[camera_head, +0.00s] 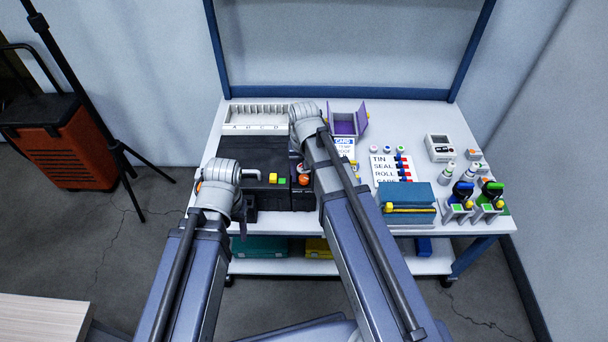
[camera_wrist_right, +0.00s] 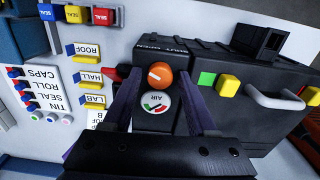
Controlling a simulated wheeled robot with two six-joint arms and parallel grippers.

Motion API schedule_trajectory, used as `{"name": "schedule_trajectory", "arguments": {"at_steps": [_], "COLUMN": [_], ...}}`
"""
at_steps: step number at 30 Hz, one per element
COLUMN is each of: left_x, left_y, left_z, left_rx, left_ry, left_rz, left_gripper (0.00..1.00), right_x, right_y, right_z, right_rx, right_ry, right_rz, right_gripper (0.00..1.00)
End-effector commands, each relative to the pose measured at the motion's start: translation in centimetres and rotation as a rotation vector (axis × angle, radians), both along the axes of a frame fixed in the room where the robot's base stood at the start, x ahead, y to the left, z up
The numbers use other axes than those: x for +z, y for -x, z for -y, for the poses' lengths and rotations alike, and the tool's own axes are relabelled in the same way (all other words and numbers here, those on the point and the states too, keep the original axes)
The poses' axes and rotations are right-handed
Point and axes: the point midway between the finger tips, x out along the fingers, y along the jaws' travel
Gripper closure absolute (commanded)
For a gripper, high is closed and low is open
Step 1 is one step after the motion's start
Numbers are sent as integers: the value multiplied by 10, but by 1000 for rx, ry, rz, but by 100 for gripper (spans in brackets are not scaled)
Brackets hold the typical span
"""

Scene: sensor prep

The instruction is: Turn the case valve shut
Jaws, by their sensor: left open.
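The black case (camera_head: 268,152) lies on the white table, under and beside my two hands in the head view. Its valve is a round orange knob (camera_wrist_right: 160,75) with a white mark, above a round AIR gauge (camera_wrist_right: 156,101) in the right wrist view. The knob also shows in the head view (camera_head: 304,179). My right gripper (camera_wrist_right: 159,88) is open, with one finger on each side of the knob and visible gaps to it. My left gripper is open at the case's left side; its wrist (camera_head: 217,178) largely hides its fingers.
Yellow and green blocks (camera_wrist_right: 228,85) and a grey handle (camera_wrist_right: 275,97) are on the case near the valve. A blue box (camera_head: 408,194), a label card (camera_head: 382,171), a purple open box (camera_head: 346,122) and bottles (camera_head: 462,190) stand to the right. A white rack (camera_head: 254,117) stands behind.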

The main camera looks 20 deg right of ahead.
Motion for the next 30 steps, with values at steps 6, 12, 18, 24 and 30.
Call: {"name": "schedule_trajectory", "arguments": {"at_steps": [6, 12, 18, 24, 30], "left_x": [0, 0, 0, 0, 0], "left_y": [0, 0, 0, 0, 0], "left_z": [0, 0, 0, 0, 0], "left_rx": [0, 0, 0, 0, 0], "left_ry": [0, 0, 0, 0, 0], "left_rz": [0, 0, 0, 0, 0], "left_gripper": [43, 43, 43, 43, 43], "right_x": [0, 0, 0, 0, 0], "right_y": [0, 0, 0, 0, 0], "right_z": [0, 0, 0, 0, 0], "right_rx": [0, 0, 0, -9, -79], "right_ry": [0, 0, 0, 0, 0], "right_rz": [0, 0, 0, 0, 0], "right_gripper": [68, 90, 100, 100, 100]}}
